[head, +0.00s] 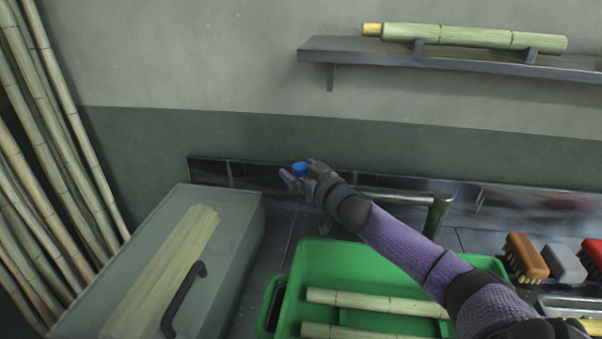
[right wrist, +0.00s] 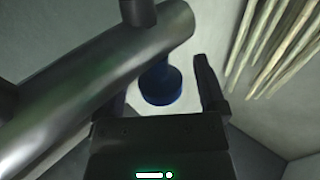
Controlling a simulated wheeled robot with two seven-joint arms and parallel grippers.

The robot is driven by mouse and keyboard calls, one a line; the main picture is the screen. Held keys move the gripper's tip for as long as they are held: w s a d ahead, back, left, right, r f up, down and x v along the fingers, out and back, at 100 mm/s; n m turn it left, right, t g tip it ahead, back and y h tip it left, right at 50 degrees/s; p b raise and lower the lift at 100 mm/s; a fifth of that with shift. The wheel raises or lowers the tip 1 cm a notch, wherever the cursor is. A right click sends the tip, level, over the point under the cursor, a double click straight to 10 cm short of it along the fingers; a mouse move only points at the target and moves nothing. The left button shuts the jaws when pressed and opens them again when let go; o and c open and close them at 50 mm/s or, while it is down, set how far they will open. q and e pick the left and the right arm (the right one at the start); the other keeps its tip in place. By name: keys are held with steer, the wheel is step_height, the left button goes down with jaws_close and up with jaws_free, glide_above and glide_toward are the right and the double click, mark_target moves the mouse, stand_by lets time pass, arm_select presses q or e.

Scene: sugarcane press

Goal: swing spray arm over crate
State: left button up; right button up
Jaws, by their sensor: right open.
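The spray arm (head: 395,197) is a metal pipe on a short upright post behind the green crate (head: 340,260). Its free end points left, beyond the crate's left side, and has a blue nozzle (head: 301,168). My right gripper (head: 303,177) is open at that nozzle, and my forearm hides part of the pipe and crate. In the right wrist view the pipe (right wrist: 95,90) crosses diagonally close to the camera. The blue nozzle (right wrist: 161,84) shows below its end, beside one finger; the other finger is hidden by the pipe. Contact cannot be told. My left gripper is out of view.
Cut cane pieces (head: 375,302) lie in the crate. A grey box (head: 235,230) with a black handle (head: 183,300) stands left. Several brushes (head: 525,258) sit at right. A wall shelf (head: 460,65) holds a cane stalk (head: 475,37). Tall canes (head: 50,130) lean at far left.

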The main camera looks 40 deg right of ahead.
jaws_close()
stand_by(0.4)
